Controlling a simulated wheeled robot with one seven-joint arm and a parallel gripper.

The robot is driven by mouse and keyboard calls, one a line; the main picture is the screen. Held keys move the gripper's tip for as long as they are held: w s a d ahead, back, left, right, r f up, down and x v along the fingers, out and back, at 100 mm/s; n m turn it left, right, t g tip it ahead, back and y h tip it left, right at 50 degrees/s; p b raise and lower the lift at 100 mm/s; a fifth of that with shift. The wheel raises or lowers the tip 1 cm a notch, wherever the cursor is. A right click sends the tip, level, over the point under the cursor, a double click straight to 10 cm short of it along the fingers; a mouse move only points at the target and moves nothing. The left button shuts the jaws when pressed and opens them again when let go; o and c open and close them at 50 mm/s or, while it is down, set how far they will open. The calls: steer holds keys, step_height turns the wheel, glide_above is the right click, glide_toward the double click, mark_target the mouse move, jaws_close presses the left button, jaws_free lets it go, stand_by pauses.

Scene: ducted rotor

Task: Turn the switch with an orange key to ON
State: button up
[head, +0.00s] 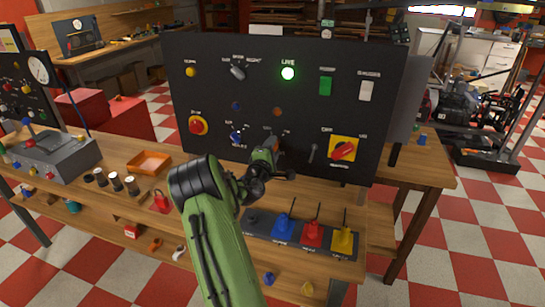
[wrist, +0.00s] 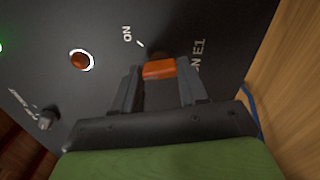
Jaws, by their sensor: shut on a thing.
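The orange key (wrist: 159,69) sits on the black panel (head: 225,95), between the two fingertips of my gripper (wrist: 160,75) in the wrist view. My gripper is shut on the key. The printed ON mark (wrist: 127,34) and a short white tick lie up and left of the key in the wrist view, and the key does not visibly line up with them. In the head view my gripper (head: 272,150) is at the panel's lower middle and hides the key.
A round orange lamp (wrist: 80,60) is left of the key in the wrist view. In the head view, a red-and-yellow rotary switch (head: 344,150) and a grey lever (head: 312,153) are right of my gripper. Blue, red and yellow levers (head: 312,235) stand below.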

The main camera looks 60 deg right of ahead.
steer(key=m+b, duration=1)
steer(key=b, duration=0.1)
steer(key=shift+f, duration=0.15)
stand_by(0.3)
steer(key=o, duration=1.1)
steer(key=shift+c, duration=0.2)
steer(key=s+a+b, duration=0.1)
steer(key=s+a, duration=0.1)
steer(key=a, duration=1.3)
steer(key=shift+s+a, duration=0.25)
steer(key=shift+a, duration=0.05)
